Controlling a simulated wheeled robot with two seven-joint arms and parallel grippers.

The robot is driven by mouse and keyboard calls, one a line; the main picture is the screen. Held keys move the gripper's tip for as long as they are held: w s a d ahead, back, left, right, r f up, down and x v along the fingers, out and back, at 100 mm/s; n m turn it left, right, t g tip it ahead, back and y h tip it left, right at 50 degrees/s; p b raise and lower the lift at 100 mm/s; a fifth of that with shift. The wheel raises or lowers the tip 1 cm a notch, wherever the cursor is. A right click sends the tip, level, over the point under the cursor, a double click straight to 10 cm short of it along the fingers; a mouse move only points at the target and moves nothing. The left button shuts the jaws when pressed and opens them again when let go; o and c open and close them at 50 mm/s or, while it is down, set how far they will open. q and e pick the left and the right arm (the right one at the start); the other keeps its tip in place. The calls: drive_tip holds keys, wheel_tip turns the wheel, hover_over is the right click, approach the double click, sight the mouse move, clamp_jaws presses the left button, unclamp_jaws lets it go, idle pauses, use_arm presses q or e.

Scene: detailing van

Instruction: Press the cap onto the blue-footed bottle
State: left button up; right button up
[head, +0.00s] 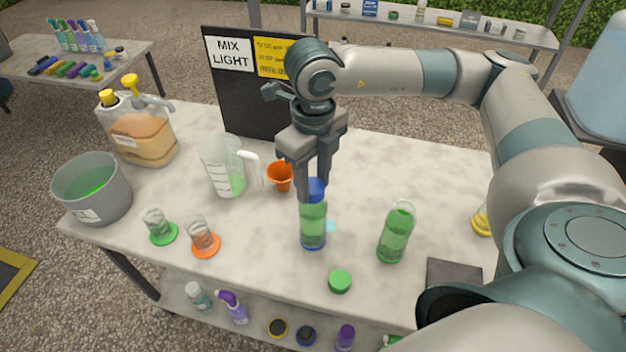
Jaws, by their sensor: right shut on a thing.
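The blue-footed bottle (313,224) stands upright near the middle of the table, with green liquid inside and a blue ring at its base. A blue cap (316,190) is at the top of this bottle, in line with its neck. I cannot tell whether it is fully seated. My right gripper (314,178) points down from above and is shut on the blue cap, its fingers at the cap's sides. My left gripper is not in view.
A second green bottle (395,234) stands to the right, and a green cap (340,281) lies in front. An orange funnel (280,177) and measuring jug (222,168) stand behind to the left.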

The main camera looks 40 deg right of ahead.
drive_tip(key=shift+f+b, duration=0.15)
drive_tip(key=shift+b, duration=0.75)
idle(1.2)
drive_tip(key=shift+s+d+f+b, duration=0.1)
drive_tip(key=shift+s+d+b, duration=0.15)
drive_tip(key=shift+b, duration=0.25)
idle(0.6)
drive_tip(key=shift+s+f, duration=0.1)
drive_tip(key=shift+s, duration=0.05)
idle(0.3)
drive_tip(key=o, duration=1.6)
drive_tip(key=shift+o, duration=0.2)
drive_tip(key=shift+w+a+r+p, duration=0.15)
drive_tip(key=shift+r+p, duration=0.1)
drive_tip(key=shift+r, duration=0.3)
drive_tip(key=shift+w+r+p, duration=0.15)
drive_tip(key=shift+r+p, duration=0.15)
drive_tip(key=shift+r, duration=0.2)
drive_tip(key=shift+w+a+r+p, duration=0.15)
drive_tip(key=shift+r+p, duration=0.1)
drive_tip(key=shift+r, duration=0.3)
drive_tip(key=shift+r+p, duration=1)
drive_tip(key=shift+r, duration=1.1)
clamp_jaws()
